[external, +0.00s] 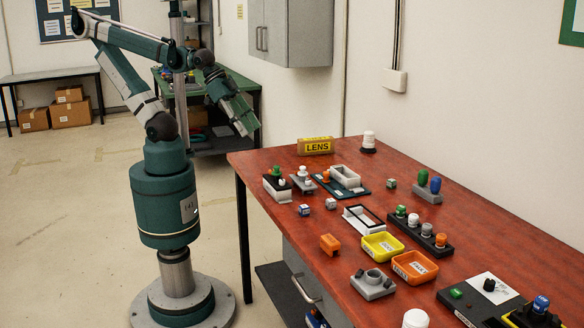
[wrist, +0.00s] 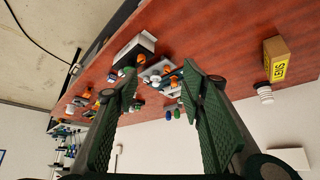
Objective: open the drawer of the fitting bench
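The fitting bench (external: 290,222) has a red wooden top. In the external view, a grey drawer front (external: 328,308) with a pale bar handle (external: 304,288) shows below its front edge. The drawer looks shut, though its lower right part is cut off by the picture's edge. My gripper (external: 250,132) is in the air beyond the bench's far left corner, well away from the handle. In the wrist view my gripper (wrist: 159,72) has its two green fingers apart with nothing held between them. The handle cannot be made out in the wrist view.
A dark lower shelf (external: 275,285) lies under the bench.

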